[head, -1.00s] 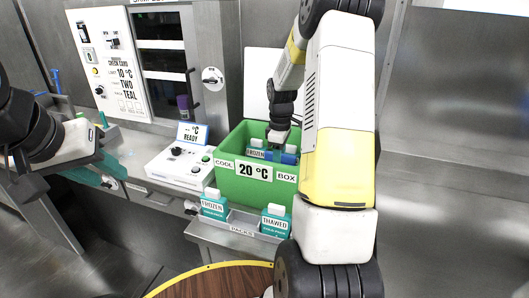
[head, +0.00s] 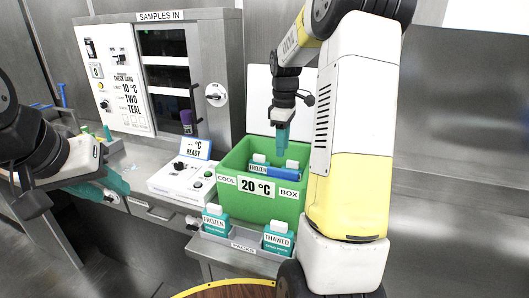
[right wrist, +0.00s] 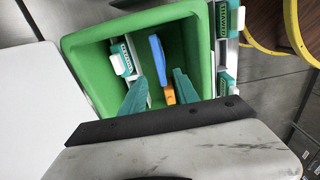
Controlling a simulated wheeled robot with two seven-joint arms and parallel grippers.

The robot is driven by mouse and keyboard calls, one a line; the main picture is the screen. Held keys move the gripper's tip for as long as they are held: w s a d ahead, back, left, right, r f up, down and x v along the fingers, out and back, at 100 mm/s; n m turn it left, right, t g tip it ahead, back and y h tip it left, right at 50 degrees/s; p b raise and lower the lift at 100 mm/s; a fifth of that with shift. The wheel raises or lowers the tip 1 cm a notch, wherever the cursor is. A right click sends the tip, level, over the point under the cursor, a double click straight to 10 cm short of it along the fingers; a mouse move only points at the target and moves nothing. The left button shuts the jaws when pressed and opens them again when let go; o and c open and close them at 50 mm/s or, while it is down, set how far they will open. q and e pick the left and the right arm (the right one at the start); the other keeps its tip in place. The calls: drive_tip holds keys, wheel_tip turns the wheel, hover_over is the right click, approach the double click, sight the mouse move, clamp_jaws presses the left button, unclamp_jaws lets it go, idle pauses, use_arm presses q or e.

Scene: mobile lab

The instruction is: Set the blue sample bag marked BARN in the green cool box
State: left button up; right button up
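The green cool box (head: 262,207), labelled 20 °C, stands open in the middle of the head view. A flat blue piece with an orange end, likely the sample bag (right wrist: 158,60), lies inside it; its blue also shows in the head view (head: 286,175). I cannot read BARN on it. My right gripper (head: 282,158) is above the box, pointing down. In the right wrist view its two teal fingers (right wrist: 160,86) are apart with nothing held, and the blue piece lies beyond them. My left gripper (head: 120,184) is over the left counter; its finger gap is unclear.
A pack labelled FROZEN (head: 258,169) is in the box. A white READY device (head: 181,172) stands left of the box, and a sample cabinet (head: 165,75) behind.

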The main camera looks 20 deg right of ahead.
drive_tip(key=s+a+r+m+t, duration=0.2)
drive_tip(key=s+a+r+m, duration=0.1)
drive_tip(key=s, duration=0.4)
drive_tip(key=s+a+r+m+t+y, duration=0.1)
drive_tip(key=s+a+r+m+t, duration=0.1)
drive_tip(key=s+a, duration=0.4)
drive_tip(key=s+a+r+m+t+y, duration=0.1)
drive_tip(key=s+a+r+m, duration=0.3)
drive_tip(key=s, duration=0.6)
drive_tip(key=shift+s+a+r+m+t, duration=0.2)
drive_tip(key=shift+a+r+m+t, duration=0.15)
drive_tip(key=shift+r+m+t, duration=0.2)
